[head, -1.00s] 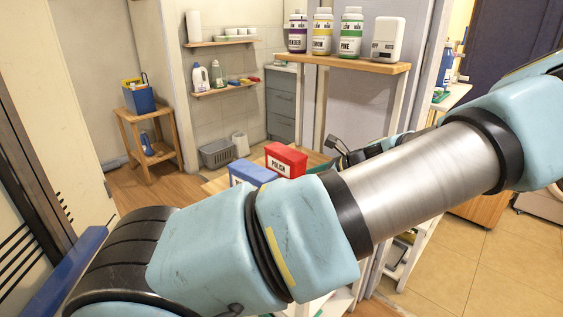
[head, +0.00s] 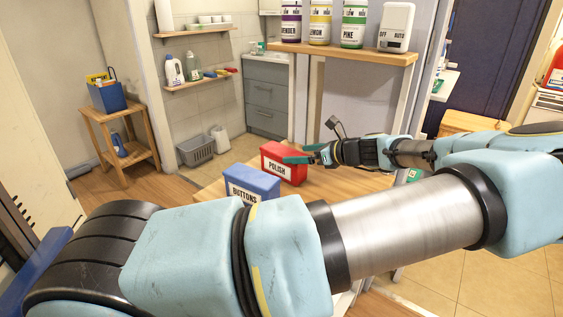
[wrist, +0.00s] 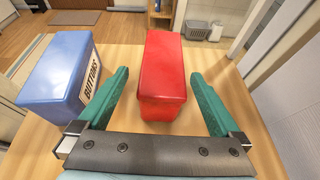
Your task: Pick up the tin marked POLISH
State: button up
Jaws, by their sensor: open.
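The red tin marked POLISH (head: 284,165) stands on a wooden table, beside a blue tin marked BUTTONS (head: 251,184). In the wrist view the red tin (wrist: 162,75) is in the middle, its label not visible there. My gripper (wrist: 162,85) is open, with one green finger on either side of the near part of the red tin and a gap on both sides. The left finger lies between the red tin and the blue tin (wrist: 58,72), close to the blue one. In the head view my gripper (head: 298,154) is at the red tin's right side.
The wooden table (head: 345,182) has bare room to the right of the tins. A shelf (head: 345,50) above and behind holds several labelled jars and a white box (head: 397,25). A grey basket (head: 200,150) stands on the floor behind.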

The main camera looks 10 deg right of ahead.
aim_at(290, 153)
jog(key=shift+p+x, duration=0.95)
jog(key=shift+x, duration=2.85)
jog(key=shift+w+d+r, duration=0.1)
jog(key=shift+w+d, duration=0.05)
jog(key=shift+w, duration=0.05)
jog(key=c, duration=1.3)
